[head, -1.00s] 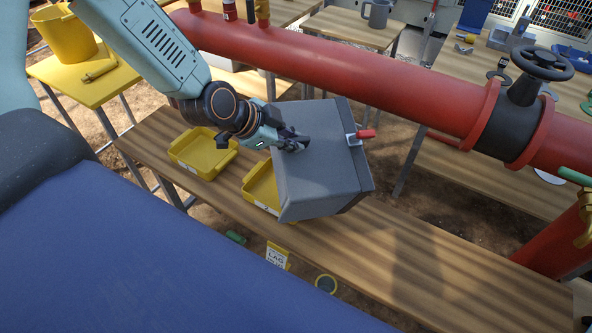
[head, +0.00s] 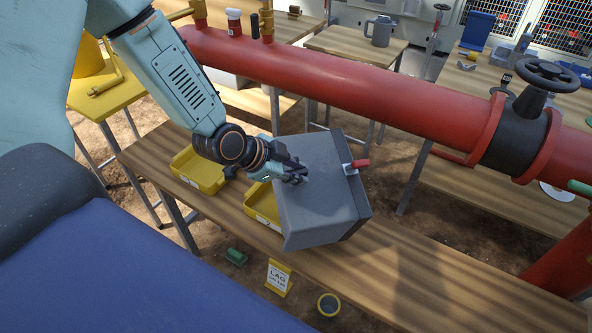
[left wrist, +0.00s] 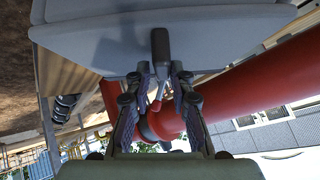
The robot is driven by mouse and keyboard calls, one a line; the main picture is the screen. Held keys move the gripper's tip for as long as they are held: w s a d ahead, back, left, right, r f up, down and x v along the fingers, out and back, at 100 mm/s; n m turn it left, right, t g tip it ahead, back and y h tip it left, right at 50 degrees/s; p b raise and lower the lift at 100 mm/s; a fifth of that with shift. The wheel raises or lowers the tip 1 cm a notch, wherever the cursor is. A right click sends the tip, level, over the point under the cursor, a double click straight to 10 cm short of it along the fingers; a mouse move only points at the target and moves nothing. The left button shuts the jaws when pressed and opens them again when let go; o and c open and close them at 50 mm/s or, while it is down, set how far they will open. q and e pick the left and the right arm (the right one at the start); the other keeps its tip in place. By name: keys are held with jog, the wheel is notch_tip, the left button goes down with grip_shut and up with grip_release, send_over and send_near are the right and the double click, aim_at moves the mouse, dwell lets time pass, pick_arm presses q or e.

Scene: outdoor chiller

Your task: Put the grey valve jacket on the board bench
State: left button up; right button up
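The grey valve jacket (head: 325,205) is a boxy grey shell with a red-handled latch (head: 358,164). It hangs tilted over the board bench (head: 425,275), in front of the red pipe. My left gripper (head: 296,173) is shut on the jacket at its left face. In the left wrist view the gripper (left wrist: 161,75) has its fingers on either side of a dark handle on the jacket (left wrist: 100,45). The jacket hides part of the bench and a yellow tray; whether its lower edge touches them I cannot tell. My right gripper is not in view.
Two yellow trays (head: 205,180) (head: 259,215) sit on the bench's left part. The bench's right part is bare. The red pipe (head: 350,85) with a black handwheel valve (head: 548,76) runs behind. A tag (head: 279,278) and a dark ring (head: 328,304) show at the near edge.

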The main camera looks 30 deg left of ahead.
pick_arm(q)
jog(key=shift+o, duration=1.1)
jog(key=shift+r, duration=0.25)
jog(key=p+v, duration=1.2)
jog(key=p, duration=0.1)
jog(key=shift+f, duration=0.15)
